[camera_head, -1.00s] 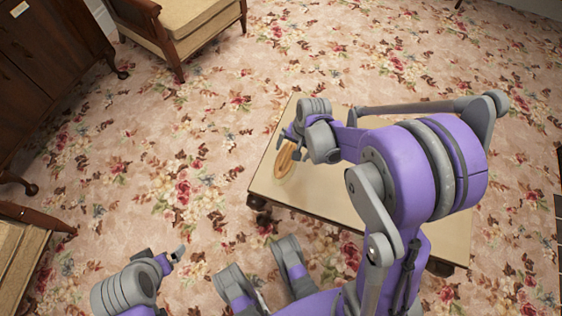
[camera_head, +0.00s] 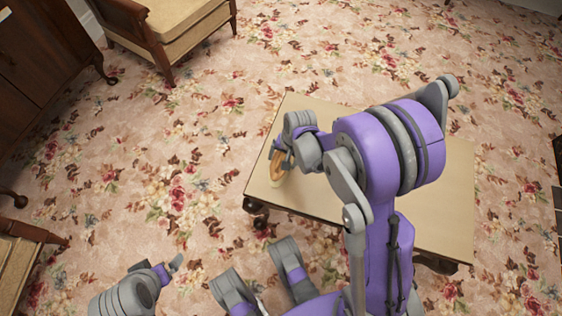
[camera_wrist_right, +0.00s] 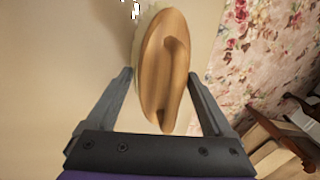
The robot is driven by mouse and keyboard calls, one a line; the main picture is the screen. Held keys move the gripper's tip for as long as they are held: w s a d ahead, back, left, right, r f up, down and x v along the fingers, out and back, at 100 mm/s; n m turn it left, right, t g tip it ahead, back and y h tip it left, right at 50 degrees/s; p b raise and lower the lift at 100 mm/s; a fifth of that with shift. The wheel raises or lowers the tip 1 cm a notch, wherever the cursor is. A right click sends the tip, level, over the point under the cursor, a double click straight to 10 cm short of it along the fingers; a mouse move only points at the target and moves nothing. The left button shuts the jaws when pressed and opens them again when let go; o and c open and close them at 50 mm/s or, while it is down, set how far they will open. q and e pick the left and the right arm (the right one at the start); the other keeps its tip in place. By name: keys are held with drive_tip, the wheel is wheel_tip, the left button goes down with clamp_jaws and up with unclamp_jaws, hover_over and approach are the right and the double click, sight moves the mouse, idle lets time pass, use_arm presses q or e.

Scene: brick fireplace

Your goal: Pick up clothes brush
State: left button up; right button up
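The clothes brush (camera_wrist_right: 153,70) is a light wooden oval with a raised wooden handle along its top. In the head view the brush (camera_head: 277,166) lies near the left end of the low table (camera_head: 436,214), partly hidden by my right gripper (camera_head: 281,152).
A wooden armchair (camera_head: 170,35) with a beige seat stands at the top left. A dark wooden cabinet (camera_head: 45,50) is at the far left, and another chair (camera_head: 22,255) is at the lower left. The visible tabletop around the brush is clear; flowered carpet surrounds the table.

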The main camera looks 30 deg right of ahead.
drive_tip(key=c, duration=0.8)
drive_tip(key=shift+r, duration=0.1)
drive_tip(key=shift+r, duration=0.3)
drive_tip(key=shift+c, duration=0.8)
wheel_tip(320, 180, up, 9)
drive_tip(key=p, duration=0.3)
drive_tip(key=shift+r, duration=0.15)
clamp_jaws()
